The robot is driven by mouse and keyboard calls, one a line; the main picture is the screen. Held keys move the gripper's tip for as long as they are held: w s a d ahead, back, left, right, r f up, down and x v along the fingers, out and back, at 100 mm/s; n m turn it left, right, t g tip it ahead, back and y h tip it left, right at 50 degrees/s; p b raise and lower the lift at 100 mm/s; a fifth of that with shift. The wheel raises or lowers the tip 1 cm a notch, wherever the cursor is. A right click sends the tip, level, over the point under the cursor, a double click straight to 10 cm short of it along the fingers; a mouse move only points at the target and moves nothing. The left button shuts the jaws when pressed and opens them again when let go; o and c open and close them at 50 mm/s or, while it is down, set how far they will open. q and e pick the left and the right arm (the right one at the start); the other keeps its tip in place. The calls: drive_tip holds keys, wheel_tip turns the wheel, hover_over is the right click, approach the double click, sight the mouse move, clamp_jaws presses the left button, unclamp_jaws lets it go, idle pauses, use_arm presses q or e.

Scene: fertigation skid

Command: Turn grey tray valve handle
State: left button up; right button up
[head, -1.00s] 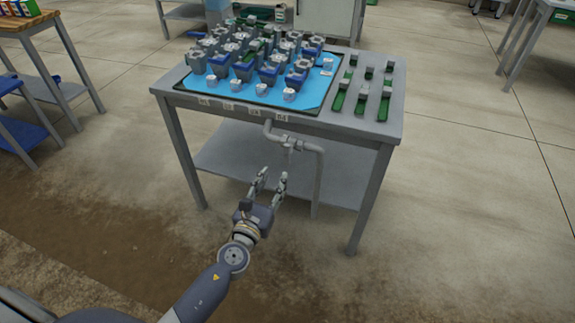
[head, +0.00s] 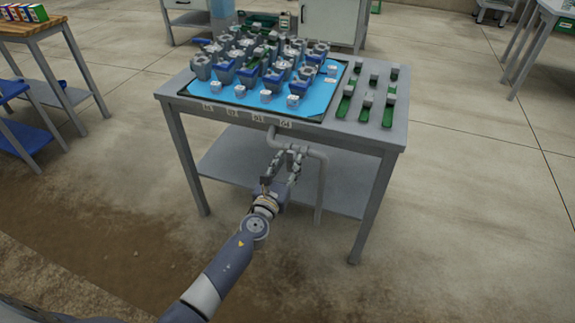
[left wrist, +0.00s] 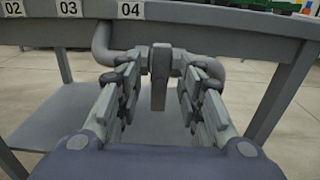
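The grey valve handle (left wrist: 160,80) hangs down from a grey pipe (left wrist: 103,42) under the front edge of the table in the left wrist view. My left gripper (left wrist: 158,95) is open, with one finger on each side of the handle and visible gaps between. In the head view my left gripper (head: 284,166) is in front of the pipe (head: 322,175) and hides most of the handle. My right gripper is not in view.
The grey table (head: 375,137) carries a blue tray (head: 213,104) with several grey, blue and green fittings. Green-and-grey parts (head: 365,107) lie on its right side. Number labels (left wrist: 130,10) line the table's front edge. A lower shelf (head: 225,160) lies behind the pipe.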

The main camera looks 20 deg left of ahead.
use_arm(q)
clamp_jaws()
drive_tip(key=n+b, duration=0.1)
drive_tip(key=n, duration=0.3)
drive_tip(key=shift+a+f+n, duration=0.1)
drive_tip(key=shift+a+n, duration=0.05)
drive_tip(key=shift+n, duration=0.25)
drive_tip(key=n+b, duration=0.1)
drive_tip(key=n, duration=0.3)
drive_tip(key=shift+a+f+n, duration=0.1)
drive_tip(key=shift+n, duration=0.2)
drive_tip(key=shift+a+f+n+b, duration=0.15)
drive_tip(key=shift+n+b, duration=0.1)
drive_tip(key=shift+n, duration=1.7)
drive_tip(key=shift+f+n+b, duration=0.1)
drive_tip(key=shift+n+b, duration=0.15)
drive_tip(key=shift+n, duration=1.7)
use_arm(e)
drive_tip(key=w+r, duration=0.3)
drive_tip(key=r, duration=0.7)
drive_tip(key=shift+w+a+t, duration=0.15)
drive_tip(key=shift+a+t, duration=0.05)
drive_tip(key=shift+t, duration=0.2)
